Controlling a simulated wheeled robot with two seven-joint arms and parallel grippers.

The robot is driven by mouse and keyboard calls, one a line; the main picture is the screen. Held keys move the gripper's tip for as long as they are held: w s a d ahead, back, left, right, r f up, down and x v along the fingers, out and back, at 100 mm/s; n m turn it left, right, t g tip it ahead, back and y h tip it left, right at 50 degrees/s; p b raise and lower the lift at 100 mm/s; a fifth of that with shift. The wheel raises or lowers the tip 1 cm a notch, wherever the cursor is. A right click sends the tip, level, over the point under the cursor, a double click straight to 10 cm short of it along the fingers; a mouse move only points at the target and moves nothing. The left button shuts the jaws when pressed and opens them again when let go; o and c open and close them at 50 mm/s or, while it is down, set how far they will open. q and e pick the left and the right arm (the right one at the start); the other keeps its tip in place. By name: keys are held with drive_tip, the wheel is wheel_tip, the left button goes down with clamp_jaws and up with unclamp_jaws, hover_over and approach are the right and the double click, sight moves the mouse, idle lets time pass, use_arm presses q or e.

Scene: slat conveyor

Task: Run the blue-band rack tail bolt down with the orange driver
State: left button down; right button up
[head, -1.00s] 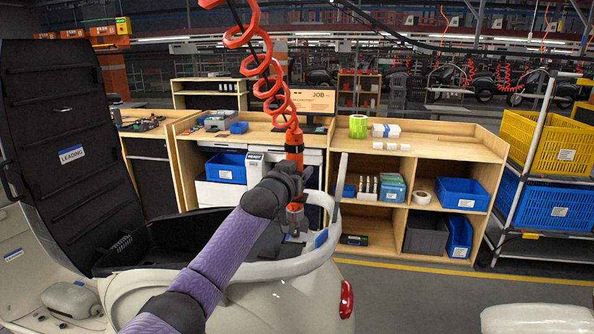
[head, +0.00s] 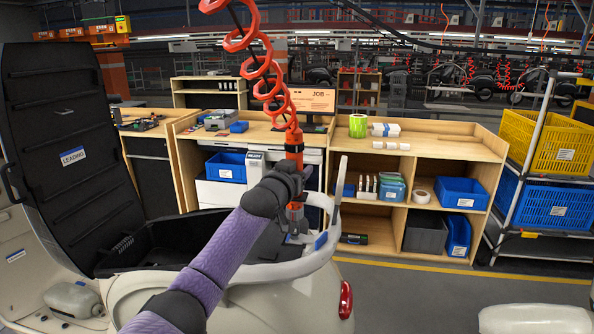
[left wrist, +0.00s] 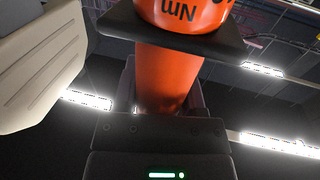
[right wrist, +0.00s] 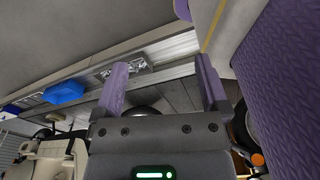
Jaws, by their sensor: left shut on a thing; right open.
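The orange driver (head: 294,142) hangs upright from a red coiled hose, above the scooter's tail. My left gripper (head: 290,180) is shut around its body. In the left wrist view the driver (left wrist: 167,80) fills the space between the fingers. Its lower end (head: 295,213) shows below my gripper, close over the rack. The pale grey tail rack (head: 285,270) curves around the rear of the scooter and carries a blue band (head: 321,240) just right of the driver. I cannot make out the bolt. My right gripper (right wrist: 162,85) is open and empty in the right wrist view.
A black open lid (head: 65,120) labelled "LEADING" stands at the left. A wooden bench (head: 450,143) with bins runs behind the scooter. A trolley with yellow (head: 545,140) and blue crates stands at the right.

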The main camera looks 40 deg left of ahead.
sight(297, 144)
use_arm(q)
drive_tip(key=shift+r+p, duration=0.45)
drive_tip(key=shift+r, duration=0.05)
wheel_tip(297, 144, up, 4)
drive_tip(key=p, duration=0.4)
drive_tip(key=shift+r, duration=0.25)
drive_tip(key=shift+r+p, duration=0.35)
drive_tip(key=shift+p, duration=0.15)
drive_tip(key=shift+r, duration=0.1)
use_arm(e)
wheel_tip(297, 144, up, 6)
drive_tip(key=shift+w+d+r, duration=0.1)
drive_tip(key=shift+d, duration=0.4)
